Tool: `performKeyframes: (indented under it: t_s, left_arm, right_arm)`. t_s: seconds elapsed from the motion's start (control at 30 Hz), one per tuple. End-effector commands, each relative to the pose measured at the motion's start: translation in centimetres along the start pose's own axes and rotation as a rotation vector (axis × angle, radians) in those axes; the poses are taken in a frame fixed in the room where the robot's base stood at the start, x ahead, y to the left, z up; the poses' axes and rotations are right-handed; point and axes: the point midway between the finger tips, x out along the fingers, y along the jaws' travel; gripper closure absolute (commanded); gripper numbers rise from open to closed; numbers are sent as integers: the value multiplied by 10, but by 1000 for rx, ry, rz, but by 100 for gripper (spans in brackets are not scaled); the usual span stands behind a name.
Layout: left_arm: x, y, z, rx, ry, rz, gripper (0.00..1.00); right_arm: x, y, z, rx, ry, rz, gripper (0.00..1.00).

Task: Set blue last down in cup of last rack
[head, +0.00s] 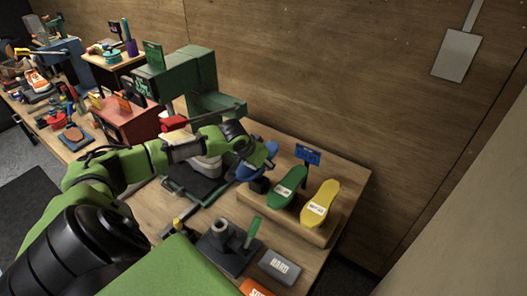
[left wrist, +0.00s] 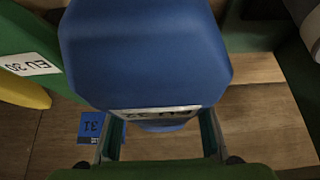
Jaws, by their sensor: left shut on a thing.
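My left gripper (head: 262,163) is shut on the blue last (head: 251,172). It holds the last at the left end of the last rack (head: 272,216), a low wooden block. In the left wrist view the blue last (left wrist: 145,50) fills the upper middle, with a label between the fingers. A green last (head: 289,187) and a yellow last (head: 320,203) stand tilted on the rack to the right. The cup under the blue last is hidden, so I cannot tell whether the last touches it. My right gripper is not in view.
A blue sign (head: 308,154) stands behind the lasts; its label with 31 (left wrist: 91,126) shows in the left wrist view. A dark stand with a grey cylinder (head: 223,228) and a grey HARD block (head: 280,266) lie in front. A green machine (head: 185,80) stands behind my arm.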

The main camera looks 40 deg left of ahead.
Motion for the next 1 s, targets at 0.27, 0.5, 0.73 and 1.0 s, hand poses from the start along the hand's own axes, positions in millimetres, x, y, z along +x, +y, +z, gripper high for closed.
performKeyframes:
  t_s: [0.27, 0.5, 0.73, 1.0]
  left_arm:
    - [-1, 0, -2, 0, 3, 0, 84]
    - [-2, -1, -2, -1, 3, -1, 84]
    - [-1, -1, -2, 0, 3, -1, 84]
    - [-1, -1, -2, 0, 3, 0, 84]
  right_arm:
    - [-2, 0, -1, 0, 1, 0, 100]
    - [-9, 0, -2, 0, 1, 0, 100]
    - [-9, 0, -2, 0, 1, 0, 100]
    - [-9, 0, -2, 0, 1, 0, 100]
